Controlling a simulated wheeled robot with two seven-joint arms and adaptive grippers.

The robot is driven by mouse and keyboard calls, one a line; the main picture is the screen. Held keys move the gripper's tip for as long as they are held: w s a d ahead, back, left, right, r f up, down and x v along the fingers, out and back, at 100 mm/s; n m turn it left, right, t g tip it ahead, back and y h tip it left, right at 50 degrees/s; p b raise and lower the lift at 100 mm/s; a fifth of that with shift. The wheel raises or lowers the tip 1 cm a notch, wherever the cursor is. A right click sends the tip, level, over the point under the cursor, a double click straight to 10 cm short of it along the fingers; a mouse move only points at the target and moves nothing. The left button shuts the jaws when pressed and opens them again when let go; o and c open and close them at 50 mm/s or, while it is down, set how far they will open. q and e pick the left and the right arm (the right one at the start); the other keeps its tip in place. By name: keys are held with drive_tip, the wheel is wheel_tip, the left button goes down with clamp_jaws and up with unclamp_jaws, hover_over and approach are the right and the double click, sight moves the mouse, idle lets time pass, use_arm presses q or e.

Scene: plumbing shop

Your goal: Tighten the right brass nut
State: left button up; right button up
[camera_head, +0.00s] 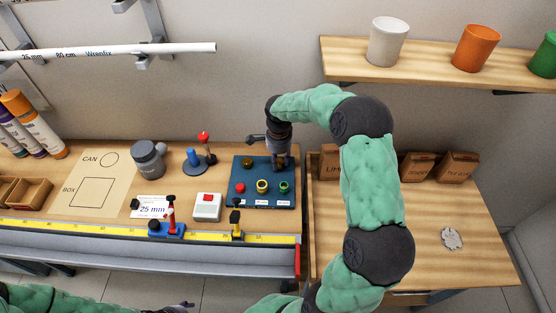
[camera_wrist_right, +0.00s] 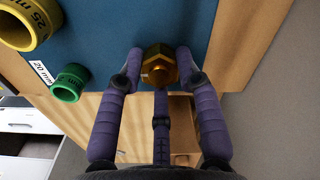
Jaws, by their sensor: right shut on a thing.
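The right brass nut (camera_wrist_right: 159,68) is a gold hexagon at the top centre of the right wrist view, by the blue board (camera_wrist_right: 105,28). My right gripper (camera_wrist_right: 159,62) is shut on it, with purple fingers at either side and one below. In the head view my right gripper (camera_head: 281,163) points down at the back right of the blue board (camera_head: 237,201) and hides this nut. The other brass nut (camera_head: 247,162) sits at the board's back left. My left gripper (camera_head: 178,306) is only partly in view at the bottom edge; its fingers are unclear.
Brown boxes (camera_head: 457,166) stand on the right table, under a shelf (camera_head: 420,68).

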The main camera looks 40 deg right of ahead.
sight(281, 160)
drive_tip(key=shift+w+d+r, duration=0.15)
drive_tip(key=shift+d+r, duration=0.15)
drive_tip(key=shift+d, duration=0.15)
drive_tip(key=o, duration=1)
drive_tip(key=shift+o, duration=0.7)
drive_tip(key=shift+d+f, duration=0.1)
drive_tip(key=shift+f, duration=0.05)
drive_tip(key=shift+a, duration=0.2)
wheel_tip(281, 160, up, 12)
drive_tip(key=shift+o, duration=0.2)
drive_tip(key=shift+d, duration=0.1)
